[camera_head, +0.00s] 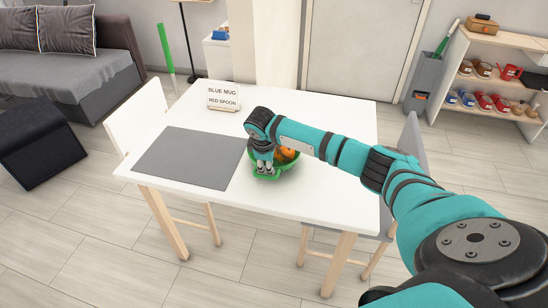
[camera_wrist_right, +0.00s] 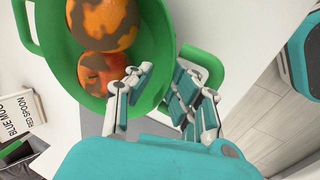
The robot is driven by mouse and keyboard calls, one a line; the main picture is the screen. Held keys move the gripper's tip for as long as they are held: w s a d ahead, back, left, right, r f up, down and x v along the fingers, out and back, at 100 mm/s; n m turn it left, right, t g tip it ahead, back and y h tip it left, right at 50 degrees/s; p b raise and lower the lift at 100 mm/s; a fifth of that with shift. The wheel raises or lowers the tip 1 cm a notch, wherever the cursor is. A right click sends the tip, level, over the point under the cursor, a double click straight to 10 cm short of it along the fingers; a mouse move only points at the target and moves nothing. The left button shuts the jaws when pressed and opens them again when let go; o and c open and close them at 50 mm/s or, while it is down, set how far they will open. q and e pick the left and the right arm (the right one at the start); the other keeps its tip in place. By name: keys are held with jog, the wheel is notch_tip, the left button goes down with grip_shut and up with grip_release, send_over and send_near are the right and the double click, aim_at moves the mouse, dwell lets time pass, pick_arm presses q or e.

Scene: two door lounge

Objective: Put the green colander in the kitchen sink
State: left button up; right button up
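The green colander (camera_head: 287,167) stands on the white table near its front right edge, partly hidden by my right gripper (camera_head: 265,171). It fills the upper left of the right wrist view (camera_wrist_right: 62,62) and holds two orange fruits with brown patches (camera_wrist_right: 103,22). In that view my right gripper (camera_wrist_right: 162,72) is open, with one finger over the inside of the colander and the other outside its rim by the green loop handle (camera_wrist_right: 207,60). I cannot tell whether the fingers touch it. My left gripper and the kitchen sink are not in view.
A grey mat (camera_head: 190,157) lies on the table (camera_head: 335,110), left of the colander. A sign reading "BLUE MUG, RED SPOON" (camera_head: 223,97) stands at the back. Chairs stand at the left (camera_head: 137,112) and right (camera_head: 413,140). A shoe shelf (camera_head: 490,75) is at the far right.

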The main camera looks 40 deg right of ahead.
jog(key=x, duration=0.3)
jog(key=shift+d+f, duration=0.1)
jog(key=shift+f, duration=0.15)
grip_shut()
jog(key=shift+r, duration=0.15)
